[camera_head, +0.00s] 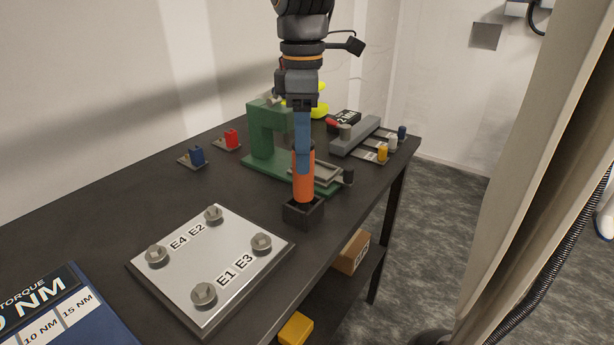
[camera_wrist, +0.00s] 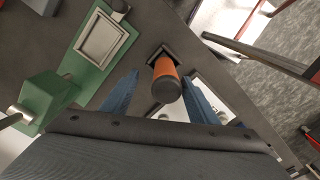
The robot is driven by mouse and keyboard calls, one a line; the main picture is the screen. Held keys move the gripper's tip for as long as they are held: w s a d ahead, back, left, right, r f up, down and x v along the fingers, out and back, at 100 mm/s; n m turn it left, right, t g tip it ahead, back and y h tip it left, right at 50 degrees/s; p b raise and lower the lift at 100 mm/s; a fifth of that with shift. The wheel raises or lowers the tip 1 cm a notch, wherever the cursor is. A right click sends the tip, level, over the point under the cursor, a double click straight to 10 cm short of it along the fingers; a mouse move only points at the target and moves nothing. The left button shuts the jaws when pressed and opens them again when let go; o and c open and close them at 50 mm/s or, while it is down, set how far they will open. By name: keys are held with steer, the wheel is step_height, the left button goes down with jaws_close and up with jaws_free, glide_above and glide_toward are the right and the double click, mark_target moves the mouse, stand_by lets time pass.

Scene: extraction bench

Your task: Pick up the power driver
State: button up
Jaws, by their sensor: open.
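The power driver (camera_head: 304,188) is an orange cylinder standing upright in a small black square holder (camera_head: 302,214) near the table's front edge. My gripper (camera_head: 303,165) is above it, pointing down, and a blue finger hides part of its upper end in the head view. In the wrist view the driver (camera_wrist: 165,78), with its dark end cap, lies between the two spread blue fingers of my gripper (camera_wrist: 160,76). Gaps show on both sides, so the gripper is open and not clamped on it. The driver's lower end is hidden in the holder.
A green press-like fixture (camera_head: 262,150) stands close behind the driver. A metal plate with several bolts (camera_head: 180,251) lies front left. A grey rail with small coloured parts (camera_head: 357,137) is at the back right. A blue torque board (camera_head: 75,318) lies front left.

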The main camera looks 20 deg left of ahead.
mark_target(304, 179)
steer(key=f, duration=0.2)
steer(key=f+p, duration=0.1)
steer(key=f, duration=0.1)
steer(key=s+f+p, duration=0.1)
steer(key=f, duration=0.1)
steer(key=shift+d+f, duration=0.1)
steer(key=shift+d, duration=0.05)
steer(key=shift+f, duration=0.5)
steer(key=c, duration=0.9)
steer(key=shift+c, duration=1.1)
steer(key=shift+w+r, duration=0.1)
steer(key=shift+r, duration=0.1)
